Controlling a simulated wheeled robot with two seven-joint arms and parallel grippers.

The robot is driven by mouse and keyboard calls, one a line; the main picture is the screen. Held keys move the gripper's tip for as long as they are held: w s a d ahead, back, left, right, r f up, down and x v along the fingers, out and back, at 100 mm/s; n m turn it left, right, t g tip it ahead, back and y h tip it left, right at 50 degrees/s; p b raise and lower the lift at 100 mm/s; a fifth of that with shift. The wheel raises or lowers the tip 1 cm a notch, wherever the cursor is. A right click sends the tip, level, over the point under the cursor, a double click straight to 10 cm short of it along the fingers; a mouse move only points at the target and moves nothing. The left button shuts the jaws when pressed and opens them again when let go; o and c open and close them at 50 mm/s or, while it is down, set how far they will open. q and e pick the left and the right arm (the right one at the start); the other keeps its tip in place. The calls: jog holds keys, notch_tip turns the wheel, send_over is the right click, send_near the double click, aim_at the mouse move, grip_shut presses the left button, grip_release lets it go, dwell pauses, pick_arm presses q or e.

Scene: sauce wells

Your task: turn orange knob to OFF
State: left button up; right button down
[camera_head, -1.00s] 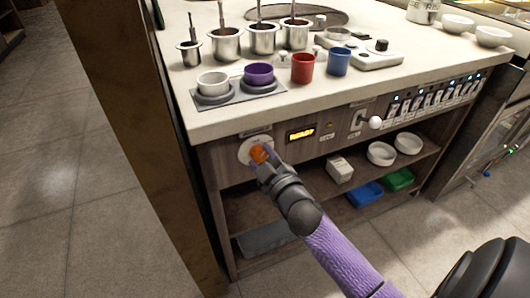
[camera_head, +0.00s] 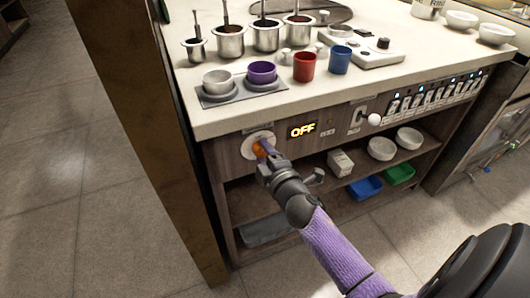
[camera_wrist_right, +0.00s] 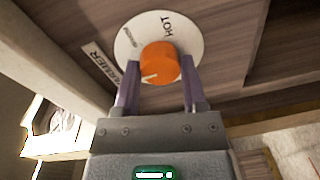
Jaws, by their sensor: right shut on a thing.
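The orange knob (camera_head: 258,149) sits on a round white dial plate (camera_head: 249,143) on the front of the counter. The small display (camera_head: 303,129) right of the knob reads OFF in lit letters. My left gripper is not in view.
Above the knob, the counter edge (camera_head: 300,106) overhangs slightly. On top stand a grey cup, a purple cup (camera_head: 262,72), a red cup (camera_head: 304,67), a blue cup (camera_head: 340,60) and several metal pots. A white-knobbed lever (camera_head: 374,119) and a row of switches lie right. Shelves below hold bowls and trays.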

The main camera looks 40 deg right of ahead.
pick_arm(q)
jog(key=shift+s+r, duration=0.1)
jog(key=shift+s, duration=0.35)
pick_arm(e)
jog(key=shift+c, duration=0.7)
grip_release()
jog(key=shift+s, duration=0.1)
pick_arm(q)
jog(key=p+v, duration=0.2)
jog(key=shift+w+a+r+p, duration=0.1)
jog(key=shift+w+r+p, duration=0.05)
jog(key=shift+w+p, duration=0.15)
pick_arm(e)
jog(key=v, duration=0.9)
jog(key=shift+s, duration=0.35)
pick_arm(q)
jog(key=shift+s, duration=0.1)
pick_arm(e)
jog(key=shift+a, duration=0.1)
